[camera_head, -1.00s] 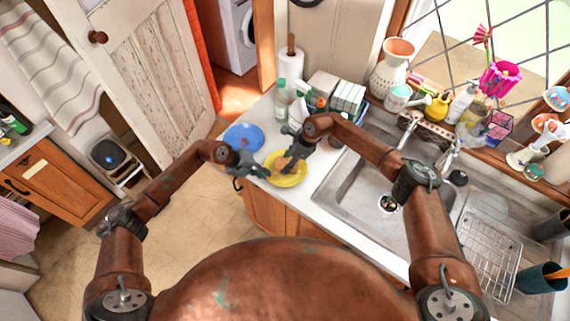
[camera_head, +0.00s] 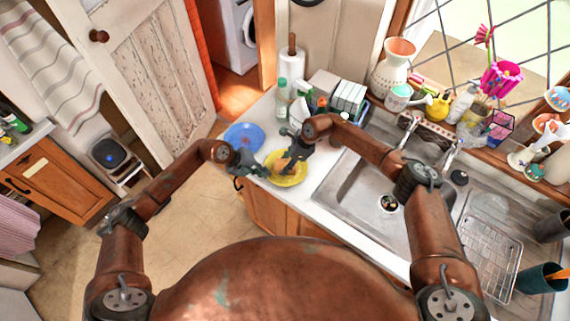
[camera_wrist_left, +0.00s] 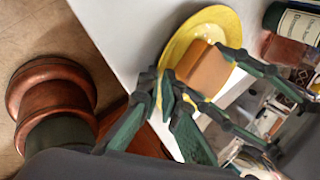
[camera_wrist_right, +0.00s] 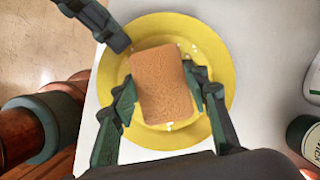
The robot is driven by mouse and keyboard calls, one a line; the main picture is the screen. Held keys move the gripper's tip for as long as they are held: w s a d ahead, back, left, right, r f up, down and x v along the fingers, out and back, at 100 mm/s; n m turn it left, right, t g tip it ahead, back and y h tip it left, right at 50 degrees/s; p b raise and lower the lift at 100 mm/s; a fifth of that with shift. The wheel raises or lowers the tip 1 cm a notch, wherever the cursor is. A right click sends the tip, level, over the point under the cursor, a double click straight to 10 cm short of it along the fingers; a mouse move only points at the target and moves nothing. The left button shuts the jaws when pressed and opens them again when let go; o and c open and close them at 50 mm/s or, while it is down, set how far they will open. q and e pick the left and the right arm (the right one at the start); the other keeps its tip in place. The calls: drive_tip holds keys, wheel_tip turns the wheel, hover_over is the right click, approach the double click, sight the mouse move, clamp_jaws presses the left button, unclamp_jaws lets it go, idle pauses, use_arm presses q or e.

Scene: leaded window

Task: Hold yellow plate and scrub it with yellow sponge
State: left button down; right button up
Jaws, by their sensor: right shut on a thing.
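The yellow plate (camera_head: 289,178) lies on the counter near its front edge; it also shows in the left wrist view (camera_wrist_left: 179,46) and the right wrist view (camera_wrist_right: 213,57). The sponge (camera_wrist_right: 161,84) looks orange-tan and sits over the plate's middle; it shows in the left wrist view too (camera_wrist_left: 203,69). My right gripper (camera_wrist_right: 161,96) is shut on the sponge, one finger at each side. My left gripper (camera_wrist_left: 160,82) is at the plate's rim, fingertips close together. I cannot tell whether it grips the rim. In the head view the grippers partly hide the plate and sponge.
A blue plate (camera_head: 244,136) lies beside the yellow plate, to the left. Bottles (camera_head: 283,95) and a paper towel roll (camera_head: 292,66) stand behind. The metal sink (camera_head: 368,188) is to the right, with a wire rack (camera_head: 490,252) beyond it.

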drive_tip(key=shift+r, duration=4.25)
use_arm(q)
drive_tip(key=c, duration=2.1)
unclamp_jaws()
drive_tip(key=v, duration=1.2)
